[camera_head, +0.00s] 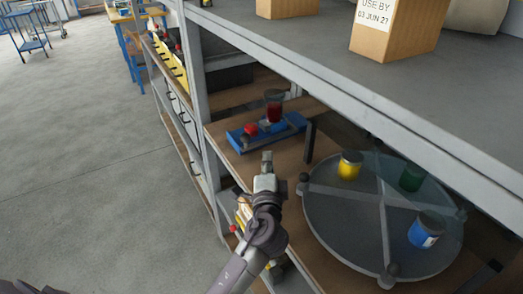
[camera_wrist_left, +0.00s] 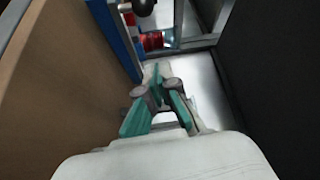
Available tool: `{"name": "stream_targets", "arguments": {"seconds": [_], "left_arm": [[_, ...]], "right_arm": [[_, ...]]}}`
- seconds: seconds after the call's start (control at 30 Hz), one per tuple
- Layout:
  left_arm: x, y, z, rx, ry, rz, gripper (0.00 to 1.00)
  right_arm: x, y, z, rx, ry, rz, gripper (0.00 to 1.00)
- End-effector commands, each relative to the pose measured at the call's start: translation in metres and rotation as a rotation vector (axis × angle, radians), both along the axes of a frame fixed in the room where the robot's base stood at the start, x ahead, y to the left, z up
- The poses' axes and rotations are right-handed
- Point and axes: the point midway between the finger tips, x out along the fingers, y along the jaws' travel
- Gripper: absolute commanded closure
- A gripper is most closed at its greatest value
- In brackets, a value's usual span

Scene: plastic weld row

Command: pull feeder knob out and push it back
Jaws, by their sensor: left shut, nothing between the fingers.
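The feeder (camera_head: 262,134) is a blue base with a grey slide on a wooden shelf, carrying a clear cup of red material (camera_head: 273,106). A red knob (camera_head: 250,129) sits at its left part. In the left wrist view a red part (camera_wrist_left: 151,41) and a dark round part (camera_wrist_left: 144,7) show beyond the fingers; I cannot tell which is the feeder knob. My left gripper (camera_head: 267,160) is shut and empty, in front of the feeder and apart from the red knob. Its fingers also show in the left wrist view (camera_wrist_left: 158,76). My right gripper is not in view.
A round turntable (camera_head: 330,215) with yellow, green and blue jars stands right of my left gripper. A dark upright bracket (camera_head: 309,142) is at the feeder's right end. The upper shelf (camera_head: 300,45) overhangs, and a grey post (camera_head: 194,80) stands left.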

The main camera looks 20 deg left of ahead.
Motion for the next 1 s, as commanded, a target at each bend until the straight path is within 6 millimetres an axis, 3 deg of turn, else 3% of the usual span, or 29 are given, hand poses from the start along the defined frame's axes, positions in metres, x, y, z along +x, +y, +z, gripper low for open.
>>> {"name": "stream_targets", "arguments": {"seconds": [0.17,0.3,0.5,0.7,1.0], "left_arm": [[-0.009,0.045,-0.001,0.309,0.053,-0.07,1.0],[-0.024,0.095,0.001,0.735,0.129,-0.215,1.0],[-0.053,0.146,0.014,1.322,0.221,-0.503,1.0],[-0.077,0.17,0.025,1.697,0.253,-0.763,1.0],[-0.079,0.174,0.025,1.808,0.252,-0.854,1.0]], "right_arm": [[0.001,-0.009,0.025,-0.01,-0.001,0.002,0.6],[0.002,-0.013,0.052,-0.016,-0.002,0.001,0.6],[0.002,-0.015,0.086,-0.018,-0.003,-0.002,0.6],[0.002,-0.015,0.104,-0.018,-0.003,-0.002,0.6],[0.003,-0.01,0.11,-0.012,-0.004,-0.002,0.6]]}}
